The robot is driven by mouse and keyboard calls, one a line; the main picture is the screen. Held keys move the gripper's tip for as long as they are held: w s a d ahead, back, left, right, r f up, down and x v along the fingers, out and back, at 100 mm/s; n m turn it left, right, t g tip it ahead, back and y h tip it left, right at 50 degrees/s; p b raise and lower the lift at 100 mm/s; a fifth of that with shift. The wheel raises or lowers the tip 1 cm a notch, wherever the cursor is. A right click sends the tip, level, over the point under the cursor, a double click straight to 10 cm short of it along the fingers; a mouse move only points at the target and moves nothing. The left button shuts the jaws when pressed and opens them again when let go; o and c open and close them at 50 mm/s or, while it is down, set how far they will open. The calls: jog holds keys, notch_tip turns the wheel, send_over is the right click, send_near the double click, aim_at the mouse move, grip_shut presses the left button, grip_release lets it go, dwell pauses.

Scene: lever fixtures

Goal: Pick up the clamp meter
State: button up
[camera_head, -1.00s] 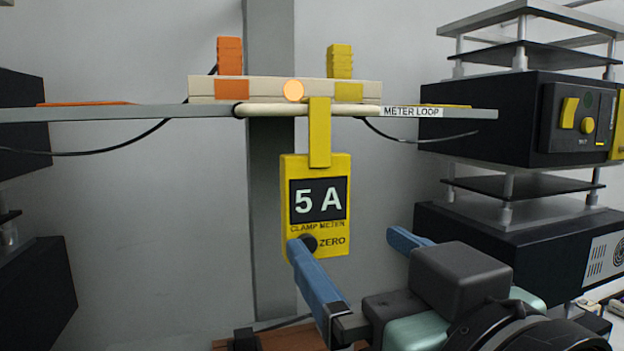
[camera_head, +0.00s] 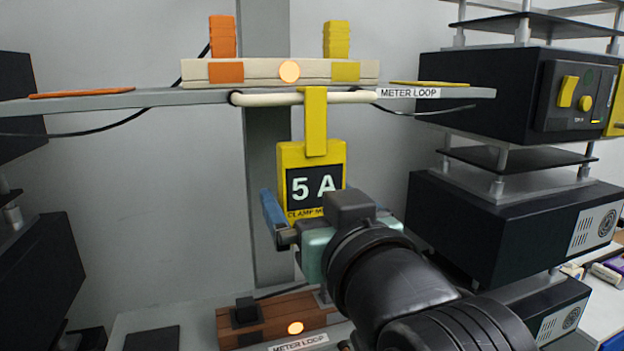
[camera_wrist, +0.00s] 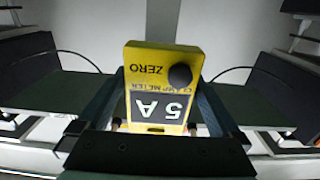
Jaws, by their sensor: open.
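The yellow clamp meter (camera_head: 312,165) hangs by its yellow hook from the cream meter loop (camera_head: 345,97). Its dark display reads "5 A". My gripper (camera_head: 315,205) is at the lower part of the meter and hides its bottom and zero knob in the head view.
A grey shelf bar (camera_head: 150,97) with a cream block (camera_head: 250,72) runs across above the meter. Dark equipment stacks (camera_head: 480,215) stand at right, and dark boxes at left. A wooden block (camera_head: 270,318) with a lit orange button lies below.

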jog(key=c, duration=1.3)
jog(key=shift+c, duration=0.9)
jog(key=shift+r, duration=0.15)
